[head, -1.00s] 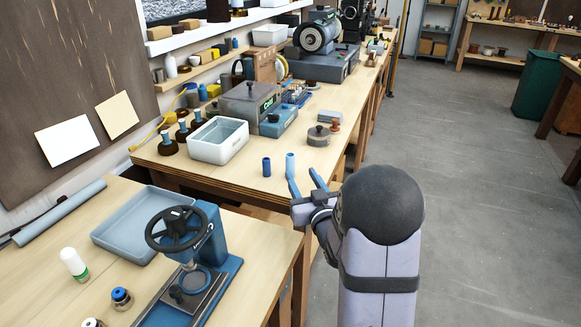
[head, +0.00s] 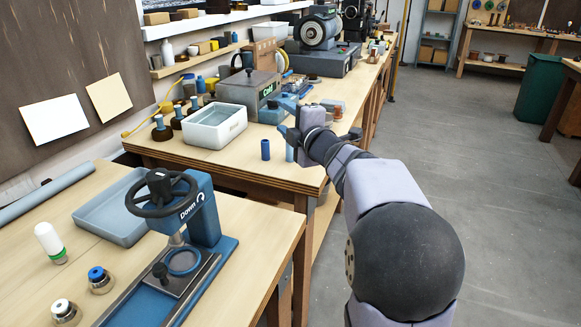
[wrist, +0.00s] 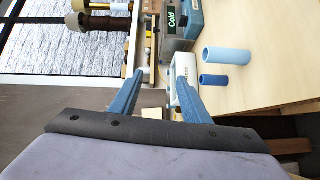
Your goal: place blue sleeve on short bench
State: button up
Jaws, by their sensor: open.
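Two upright sleeves stand side by side near the front edge of the long bench: a dark blue sleeve (head: 265,149) and a light blue sleeve (head: 289,153), which is partly hidden behind my gripper. In the wrist view the dark blue sleeve (wrist: 214,80) looks shorter than the light blue sleeve (wrist: 227,55). My gripper (head: 288,133) is close to the sleeves, with its fingers largely hidden in the head view. In the wrist view its two blue fingers (wrist: 160,80) are apart with nothing held between them; both sleeves are right of them. The near, shorter bench (head: 245,215) is at front left.
The near bench holds a blue hand-wheel press (head: 205,215), a grey-blue tray (head: 100,225), a white bottle (head: 48,240) and small fittings. A white bin (head: 215,133) and a "Cold" box (head: 250,92) stand behind the sleeves. A gap separates the benches.

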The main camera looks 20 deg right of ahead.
aim_at(291, 148)
jog(key=d+f+n+h+b, duration=0.1)
jog(key=f+n+b, duration=0.2)
jog(key=n, duration=0.2)
jog(key=w+d+f+n+h+b, duration=0.1)
jog(key=f+n+b, duration=0.2)
jog(key=n, duration=0.3)
jog(key=w+d+f+n+b, duration=0.1)
jog(key=f+n+b, duration=0.1)
jog(key=n, duration=0.4)
jog(key=shift+d+f+t+h+b, duration=0.3)
jog(key=shift+f+h+b, duration=0.1)
jog(key=shift+b, duration=0.1)
jog(key=shift+w+d+p, duration=0.15)
jog(key=shift+w+p, duration=0.35)
jog(key=shift+w, duration=1.35)
jog(key=shift+w+d+p, duration=0.15)
jog(key=shift+w+p, duration=0.3)
jog(key=shift+w, duration=1.35)
grip_shut()
